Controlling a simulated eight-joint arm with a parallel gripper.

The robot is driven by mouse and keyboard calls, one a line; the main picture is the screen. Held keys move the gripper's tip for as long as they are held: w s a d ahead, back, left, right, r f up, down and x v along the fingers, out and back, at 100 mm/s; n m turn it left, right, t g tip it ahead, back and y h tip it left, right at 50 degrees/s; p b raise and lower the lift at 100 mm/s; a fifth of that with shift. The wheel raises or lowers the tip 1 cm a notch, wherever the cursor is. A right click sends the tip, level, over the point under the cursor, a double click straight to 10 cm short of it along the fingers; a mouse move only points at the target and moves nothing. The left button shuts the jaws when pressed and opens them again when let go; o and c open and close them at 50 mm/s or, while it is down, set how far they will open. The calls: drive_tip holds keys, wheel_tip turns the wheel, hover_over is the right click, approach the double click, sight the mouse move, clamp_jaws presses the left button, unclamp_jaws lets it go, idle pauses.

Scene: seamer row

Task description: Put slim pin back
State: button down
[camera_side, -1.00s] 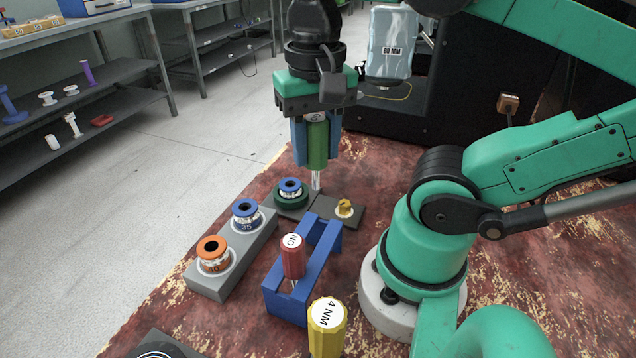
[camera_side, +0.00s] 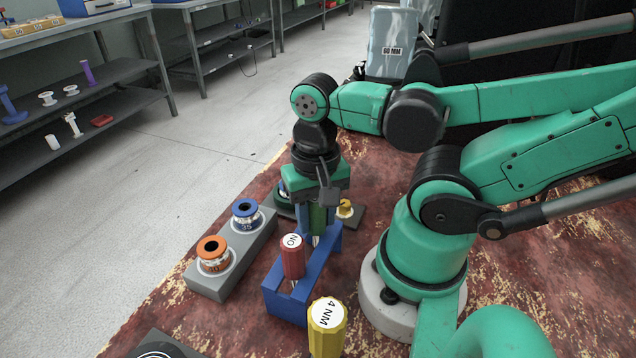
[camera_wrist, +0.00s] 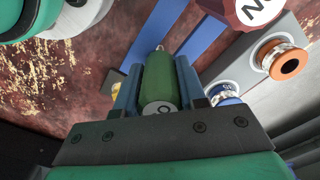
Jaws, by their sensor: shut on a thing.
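My gripper (camera_side: 317,222) is shut on a green-handled pin (camera_side: 318,218). The pin is held upright, and its silver lower end shows below the fingers. In the wrist view the green handle (camera_wrist: 160,78) sits between the two blue fingers, with a partly hidden label on its end. The pin is low at the far end of the blue rack (camera_side: 286,308); I cannot tell whether its tip is in a slot. A red-handled pin marked NO (camera_side: 292,262) stands in the near end of the rack and shows in the wrist view (camera_wrist: 248,8).
A grey block (camera_side: 212,288) left of the rack holds a blue-topped spool (camera_side: 246,214) and an orange-topped spool (camera_side: 213,252). A yellow 4 NM handle (camera_side: 327,330) stands in front. A yellow-topped piece (camera_side: 345,209) sits on a dark plate behind the rack.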

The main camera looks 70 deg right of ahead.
drive_tip(key=shift+f, duration=0.3)
drive_tip(key=c, duration=0.5)
unclamp_jaws()
wheel_tip(320, 180, up, 12)
drive_tip(key=shift+r, duration=0.1)
drive_tip(key=shift+w, duration=0.2)
drive_tip(key=w+f+n+t, duration=0.2)
drive_tip(key=w+n, duration=0.1)
drive_tip(key=w+f+n+t, duration=0.2)
drive_tip(key=w+n, duration=0.1)
drive_tip(key=w, duration=0.1)
drive_tip(key=w+f+n+t, duration=0.2)
drive_tip(key=w+n+t, duration=0.1)
drive_tip(key=shift+w+a, duration=0.25)
drive_tip(key=shift+w, duration=0.15)
